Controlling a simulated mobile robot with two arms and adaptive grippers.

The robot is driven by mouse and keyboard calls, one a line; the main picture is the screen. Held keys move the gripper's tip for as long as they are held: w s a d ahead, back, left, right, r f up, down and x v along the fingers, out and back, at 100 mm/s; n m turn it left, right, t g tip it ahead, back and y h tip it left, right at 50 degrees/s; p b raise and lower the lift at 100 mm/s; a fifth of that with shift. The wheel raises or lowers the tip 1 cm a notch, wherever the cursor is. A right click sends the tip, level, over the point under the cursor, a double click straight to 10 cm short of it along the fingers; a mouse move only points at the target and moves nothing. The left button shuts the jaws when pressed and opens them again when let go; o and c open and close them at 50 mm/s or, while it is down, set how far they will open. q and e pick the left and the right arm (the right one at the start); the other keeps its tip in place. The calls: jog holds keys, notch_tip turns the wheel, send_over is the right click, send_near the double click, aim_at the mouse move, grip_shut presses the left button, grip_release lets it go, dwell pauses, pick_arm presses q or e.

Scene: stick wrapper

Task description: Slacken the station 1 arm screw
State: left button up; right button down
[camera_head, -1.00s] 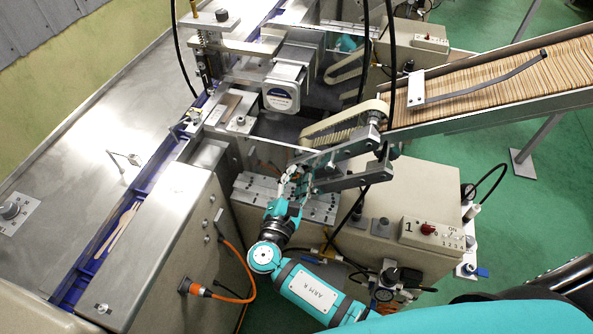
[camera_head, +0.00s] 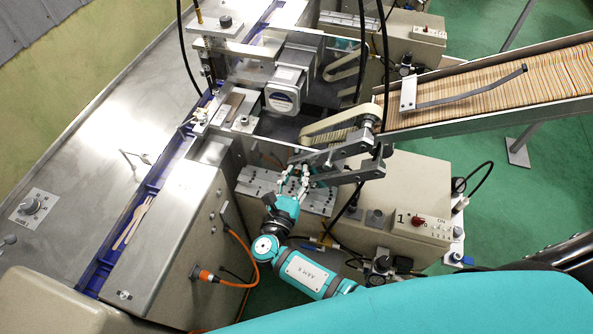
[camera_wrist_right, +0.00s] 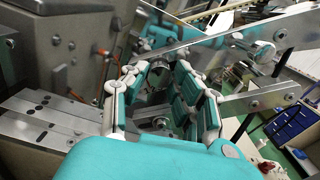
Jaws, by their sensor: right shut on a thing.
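The station 1 unit is a beige box with a "1" panel (camera_head: 420,227) and a red switch. Its metal arm (camera_head: 345,150) reaches out by the end of the stick chute. My right gripper (camera_head: 300,174) is at the lower side of this arm, above a drilled metal plate (camera_head: 318,200). In the right wrist view the teal fingers (camera_wrist_right: 160,88) stand either side of a small round metal screw head (camera_wrist_right: 158,72), which I take as the arm screw; they are shut on it. The fingers partly hide the screw. My left gripper is not in view.
A chute full of wooden sticks (camera_head: 500,98) slopes in from the right. A belt (camera_head: 335,120) and metal bars crowd the gripper. Black cables hang close by. An orange cable (camera_head: 245,262) loops beside my right arm. Wooden forks (camera_head: 133,222) lie in the blue track at left.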

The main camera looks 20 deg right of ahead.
jog(key=shift+s+f+n, duration=0.1)
jog(key=shift+f+n, duration=0.05)
jog(key=shift+n, duration=0.45)
jog(key=c, duration=1.1)
grip_release()
jog(key=shift+o, duration=0.2)
jog(key=v, duration=1.2)
